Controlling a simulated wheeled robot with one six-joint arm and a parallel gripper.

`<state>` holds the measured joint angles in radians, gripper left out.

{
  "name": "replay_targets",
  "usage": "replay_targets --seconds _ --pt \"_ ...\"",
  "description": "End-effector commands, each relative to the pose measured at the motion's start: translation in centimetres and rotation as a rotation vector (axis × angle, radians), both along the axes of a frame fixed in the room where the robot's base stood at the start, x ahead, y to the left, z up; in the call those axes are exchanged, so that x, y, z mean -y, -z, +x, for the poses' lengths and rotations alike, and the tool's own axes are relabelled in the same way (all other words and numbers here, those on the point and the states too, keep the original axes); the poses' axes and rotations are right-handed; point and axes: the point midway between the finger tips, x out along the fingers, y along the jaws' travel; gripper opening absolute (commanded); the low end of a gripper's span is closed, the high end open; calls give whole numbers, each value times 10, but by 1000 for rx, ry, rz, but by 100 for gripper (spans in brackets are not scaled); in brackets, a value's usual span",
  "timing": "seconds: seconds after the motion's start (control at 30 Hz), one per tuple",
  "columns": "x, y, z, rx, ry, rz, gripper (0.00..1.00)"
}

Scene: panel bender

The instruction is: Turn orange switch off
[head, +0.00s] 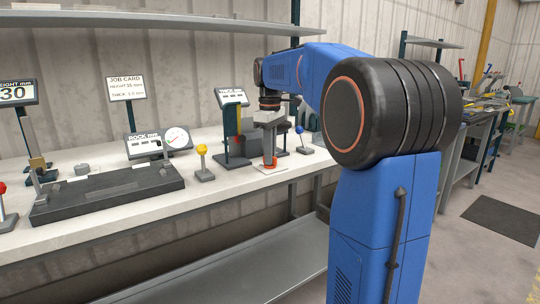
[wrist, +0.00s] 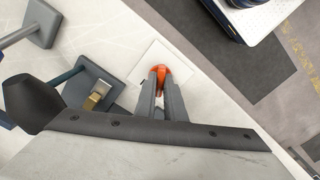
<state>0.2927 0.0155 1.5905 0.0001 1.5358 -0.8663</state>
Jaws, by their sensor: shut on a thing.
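The orange switch (wrist: 159,70) sits on a white square plate (wrist: 176,56) in the wrist view. My gripper (wrist: 160,84) points down at it, with its two grey fingers close together and shut on the orange part. In the head view my gripper (head: 269,160) reaches down to the bench near its front edge, and the white plate (head: 260,171) shows under it. The fingers hide most of the switch there, and I cannot tell its on or off position.
A yellow-knobbed lever (head: 202,150) stands left of my gripper and a blue-knobbed one (head: 299,130) right of it. A display stand (head: 232,130) is close behind. A dark fixture (head: 108,193) and a dial gauge box (head: 177,138) lie further left on the bench (head: 218,185).

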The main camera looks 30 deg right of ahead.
Motion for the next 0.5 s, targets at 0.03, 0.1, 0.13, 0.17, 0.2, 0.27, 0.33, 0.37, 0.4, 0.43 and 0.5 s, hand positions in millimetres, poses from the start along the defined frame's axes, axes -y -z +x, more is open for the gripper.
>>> replay_targets --seconds 0.03,0.1,0.13,0.17,0.2,0.27,0.33,0.37,0.4,0.43,0.5 --pt "0 -1 0 2 -1 -1 0" --pt "0 -1 0 2 0 -1 0" --pt "0 -1 0 2 0 -1 0" --pt "0 -1 0 2 0 -1 0" --pt "0 -1 0 2 0 -1 0" --pt "0 -1 0 2 0 -1 24" --pt "0 0 0 1 0 0 28" --pt "0 0 0 1 0 0 28" --pt "0 0 0 1 0 0 28" --pt "0 0 0 1 0 0 28" --pt "0 0 0 1 0 -1 28"
